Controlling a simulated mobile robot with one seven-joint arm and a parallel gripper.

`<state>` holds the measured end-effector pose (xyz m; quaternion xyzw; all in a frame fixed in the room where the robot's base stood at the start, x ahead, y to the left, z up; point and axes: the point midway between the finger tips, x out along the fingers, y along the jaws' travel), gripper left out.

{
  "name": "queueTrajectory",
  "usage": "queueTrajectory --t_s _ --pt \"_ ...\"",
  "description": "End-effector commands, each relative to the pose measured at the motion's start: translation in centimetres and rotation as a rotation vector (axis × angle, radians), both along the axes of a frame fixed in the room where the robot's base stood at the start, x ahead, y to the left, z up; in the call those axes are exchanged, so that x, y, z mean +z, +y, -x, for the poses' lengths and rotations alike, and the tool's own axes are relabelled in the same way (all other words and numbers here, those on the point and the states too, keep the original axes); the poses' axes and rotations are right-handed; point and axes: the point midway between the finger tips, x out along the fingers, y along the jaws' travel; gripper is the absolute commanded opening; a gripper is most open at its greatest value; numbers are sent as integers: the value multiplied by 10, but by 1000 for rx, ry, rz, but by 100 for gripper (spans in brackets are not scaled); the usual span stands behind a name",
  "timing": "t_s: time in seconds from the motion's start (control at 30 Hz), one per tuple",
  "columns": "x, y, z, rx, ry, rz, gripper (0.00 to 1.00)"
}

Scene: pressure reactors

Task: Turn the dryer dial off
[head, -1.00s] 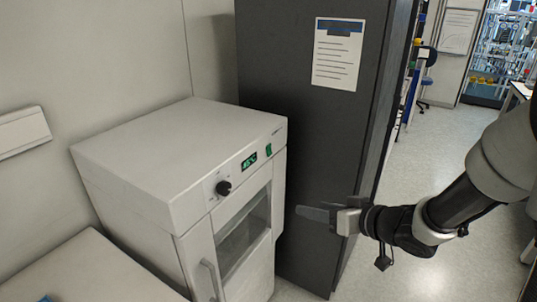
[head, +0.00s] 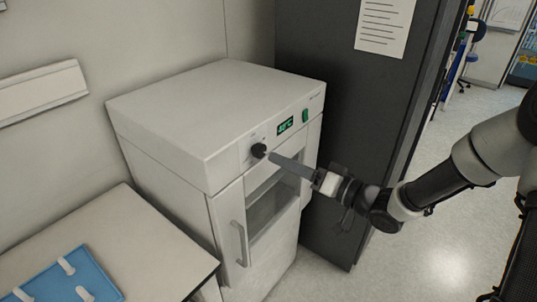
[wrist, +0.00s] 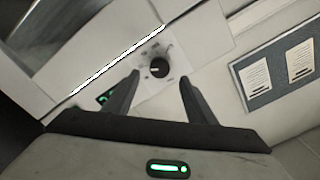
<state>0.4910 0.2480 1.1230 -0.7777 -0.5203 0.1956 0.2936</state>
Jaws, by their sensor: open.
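The white dryer (head: 190,125) stands in the middle of the head view. Its black dial (head: 259,151) sits on the upper front panel, left of a green lit display (head: 286,126) and a green switch (head: 305,115). My gripper (head: 273,157) is just to the right of the dial, its fingers pointing at it. In the wrist view the dial (wrist: 159,67) shows beyond and between the two fingertips of my open gripper (wrist: 159,78), with a light mark on its face. The fingers look empty, and I cannot tell whether one touches the dial. One finger partly covers the display (wrist: 104,98).
The dryer's door has a window and a vertical handle (head: 240,243) below the panel. A dark cabinet (head: 335,110) stands close on the right. A white table (head: 150,240) with a blue tray (head: 75,252) is at the lower left. Open floor lies at the right.

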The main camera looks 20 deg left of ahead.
Motion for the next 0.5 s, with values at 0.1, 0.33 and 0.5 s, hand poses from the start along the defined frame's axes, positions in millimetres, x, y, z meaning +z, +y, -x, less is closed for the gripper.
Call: queueTrajectory --t_s 0.1,0.33,0.5 --pt "0 23 -8 4 -1 -1 51" --pt "0 49 -20 1 -1 2 51" --pt "0 55 -23 0 0 2 51"
